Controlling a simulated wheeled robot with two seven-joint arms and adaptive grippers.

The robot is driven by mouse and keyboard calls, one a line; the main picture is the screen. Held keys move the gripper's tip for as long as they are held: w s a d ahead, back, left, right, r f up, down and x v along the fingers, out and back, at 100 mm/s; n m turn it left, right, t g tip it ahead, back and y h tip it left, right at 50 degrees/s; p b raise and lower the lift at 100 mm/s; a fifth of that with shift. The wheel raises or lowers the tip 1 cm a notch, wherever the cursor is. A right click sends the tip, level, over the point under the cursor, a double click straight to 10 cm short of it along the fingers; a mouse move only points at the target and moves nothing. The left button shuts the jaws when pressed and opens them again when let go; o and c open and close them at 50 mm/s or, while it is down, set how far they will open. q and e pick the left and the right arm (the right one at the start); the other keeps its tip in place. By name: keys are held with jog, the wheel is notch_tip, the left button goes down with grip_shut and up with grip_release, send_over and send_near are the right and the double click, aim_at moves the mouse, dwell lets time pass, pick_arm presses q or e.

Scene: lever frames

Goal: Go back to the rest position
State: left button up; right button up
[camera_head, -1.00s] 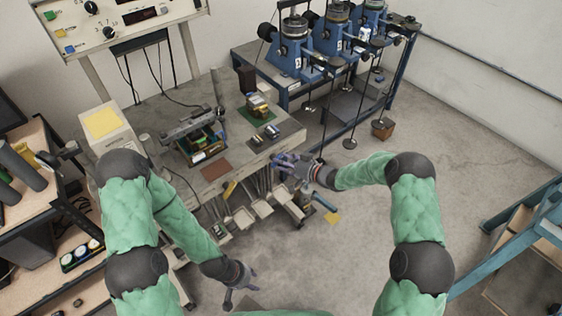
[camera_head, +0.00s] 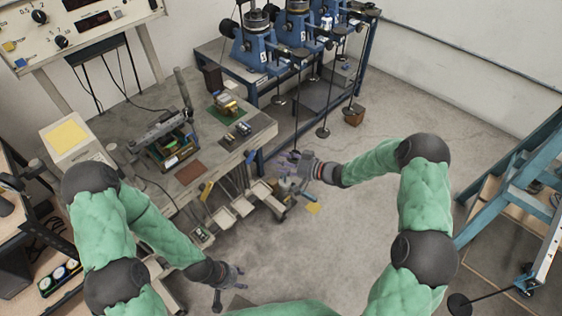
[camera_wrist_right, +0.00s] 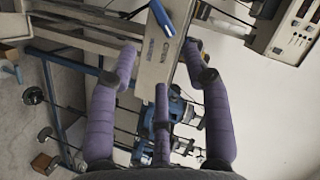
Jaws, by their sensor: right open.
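My left gripper (camera_head: 228,291) is at the lower middle of the head view, over the floor in front of the workbench. Its fingers are too small there to tell whether they are open or shut. My right gripper (camera_head: 286,163) is held out near the front right corner of the workbench (camera_head: 262,126) in the head view. In the right wrist view its purple fingers (camera_wrist_right: 163,75) are spread apart with nothing between them. I cannot tell from the head view whether it touches the bench's edge.
Blue lever machines (camera_head: 258,50) stand on a blue frame behind the bench. A blue stand (camera_head: 515,175) is at the right. A shelf unit (camera_head: 25,240) is at the left. Weights hang near a brown block (camera_head: 353,116). Open floor (camera_head: 330,240) lies between my arms.

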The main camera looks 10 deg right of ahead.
jog(key=s+f+m+h+b, duration=0.1)
jog(key=s+f+m+h, duration=0.3)
jog(key=f, duration=0.5)
jog(key=s+f+g+h, duration=0.2)
jog(key=s+f+g, duration=0.2)
jog(key=s, duration=1)
jog(key=s+f+g+h+b, duration=0.1)
jog(key=s+f+g, duration=0.3)
jog(key=s, duration=1.1)
notch_tip(320, 180, down, 3)
jog(key=shift+a+f+h, duration=0.2)
jog(key=shift+a+h, duration=0.25)
jog(key=shift+h, duration=0.15)
